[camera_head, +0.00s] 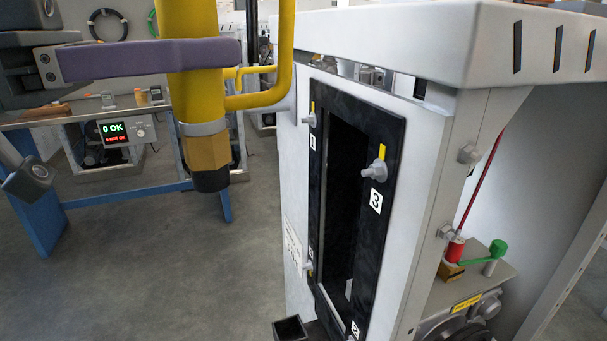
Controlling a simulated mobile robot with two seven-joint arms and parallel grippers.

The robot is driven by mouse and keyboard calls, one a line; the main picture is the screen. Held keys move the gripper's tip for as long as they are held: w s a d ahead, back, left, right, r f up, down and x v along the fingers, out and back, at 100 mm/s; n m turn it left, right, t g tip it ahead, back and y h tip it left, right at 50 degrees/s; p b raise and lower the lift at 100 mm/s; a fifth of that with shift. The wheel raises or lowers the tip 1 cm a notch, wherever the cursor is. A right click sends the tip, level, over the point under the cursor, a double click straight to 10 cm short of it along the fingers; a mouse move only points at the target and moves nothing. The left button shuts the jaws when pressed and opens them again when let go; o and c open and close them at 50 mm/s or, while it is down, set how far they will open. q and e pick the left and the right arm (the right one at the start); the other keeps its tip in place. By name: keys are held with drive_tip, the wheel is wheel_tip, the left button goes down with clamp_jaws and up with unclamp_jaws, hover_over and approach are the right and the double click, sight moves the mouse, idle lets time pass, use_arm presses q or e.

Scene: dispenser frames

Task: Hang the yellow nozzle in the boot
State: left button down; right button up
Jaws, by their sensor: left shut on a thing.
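The yellow nozzle (200,105) hangs roughly upright in the near left, with a grey collar, a brass-coloured section and a black tip at its lower end. Its top runs out of the picture, and a yellow guard loop stands out on its right. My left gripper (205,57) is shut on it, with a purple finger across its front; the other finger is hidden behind. A small black open-topped square holder, seemingly the boot (291,328), is cut by the bottom edge, below and right of the nozzle tip and apart from it. My right gripper is not in view.
The white dispenser cabinet (425,150) stands right of the nozzle. Its black frame (390,140) has a dark opening, protruding bolts and number labels. A red spool (455,249) and green lever (498,248) are at right. A workbench (95,112) stands behind left. Open floor lies below the nozzle.

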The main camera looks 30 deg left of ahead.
use_arm(q)
drive_tip(key=w+a+f+n+t+y+b, duration=0.1)
drive_tip(key=a+f+b, duration=0.3)
drive_tip(key=f+b, duration=1.1)
drive_tip(key=w+a+f+n+t+y+b, duration=0.1)
drive_tip(key=a+f+n+t+y+b, duration=0.2)
drive_tip(key=f+b, duration=1.2)
wheel_tip(320, 180, down, 4)
drive_tip(key=shift+a+r+y, duration=0.1)
drive_tip(key=shift+a+y, duration=0.7)
drive_tip(key=shift+a, duration=0.4)
drive_tip(key=shift+b, duration=0.3)
drive_tip(key=w+d+f+p, duration=0.1)
drive_tip(key=w+d, duration=0.7)
drive_tip(key=w, duration=0.2)
drive_tip(key=shift+d+f, duration=0.2)
